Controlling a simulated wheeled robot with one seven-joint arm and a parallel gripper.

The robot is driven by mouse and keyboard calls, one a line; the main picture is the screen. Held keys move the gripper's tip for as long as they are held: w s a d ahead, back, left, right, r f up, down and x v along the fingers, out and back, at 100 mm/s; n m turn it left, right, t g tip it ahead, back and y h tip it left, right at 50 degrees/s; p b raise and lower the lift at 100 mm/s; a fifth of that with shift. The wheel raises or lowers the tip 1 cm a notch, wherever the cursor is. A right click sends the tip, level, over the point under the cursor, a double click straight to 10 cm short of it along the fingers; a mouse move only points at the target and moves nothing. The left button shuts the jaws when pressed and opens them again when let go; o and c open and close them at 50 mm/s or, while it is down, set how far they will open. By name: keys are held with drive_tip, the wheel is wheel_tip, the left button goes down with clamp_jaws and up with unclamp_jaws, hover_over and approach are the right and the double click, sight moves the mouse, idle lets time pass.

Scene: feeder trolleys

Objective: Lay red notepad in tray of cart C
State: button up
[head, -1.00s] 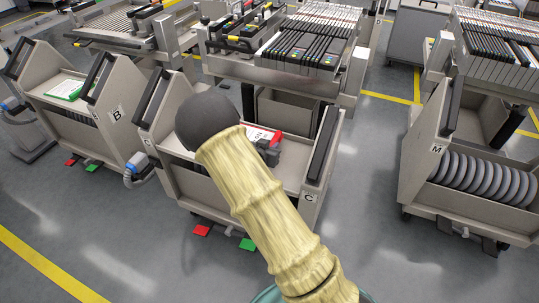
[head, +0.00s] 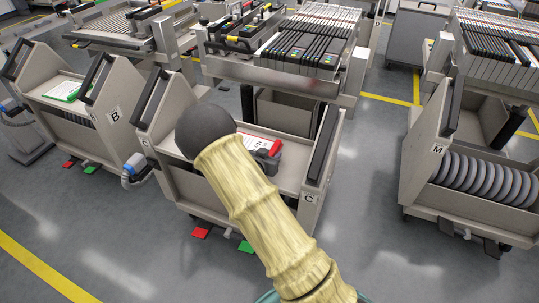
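Cart C (head: 309,186) stands in the middle, a grey trolley with a label C and a flat tray (head: 290,174) between its raised sides. The red notepad (head: 257,142), with a white face and red edge, is over this tray, partly behind my arm. My gripper (head: 270,161), dark grey, is at the notepad's near edge and appears shut on it. My arm hides most of the gripper and part of the notepad. I cannot tell whether the notepad touches the tray floor.
Cart B (head: 107,103) stands at left with a green-edged pad (head: 62,91) in its tray. Cart M (head: 424,172) stands at right with several grey reels below. A feeder machine (head: 285,77) is behind cart C. Grey floor is open in front and between carts C and M.

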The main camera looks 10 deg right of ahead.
drive_tip(key=shift+s+a+r, duration=0.25)
drive_tip(key=shift+s+r, duration=0.05)
drive_tip(key=p+v, duration=0.3)
drive_tip(key=v, duration=0.8)
drive_tip(key=shift+s, duration=0.1)
drive_tip(key=s+d+r+n+g+y, duration=0.2)
drive_tip(key=s+r+n+g+y, duration=0.1)
drive_tip(key=s, duration=0.7)
drive_tip(key=s+d+r+n+g+y, duration=0.3)
drive_tip(key=s+r, duration=0.4)
drive_tip(key=s, duration=0.3)
drive_tip(key=shift+r+n+g+y, duration=0.35)
drive_tip(key=shift+n+g+y, duration=0.25)
drive_tip(key=shift+g+y, duration=0.5)
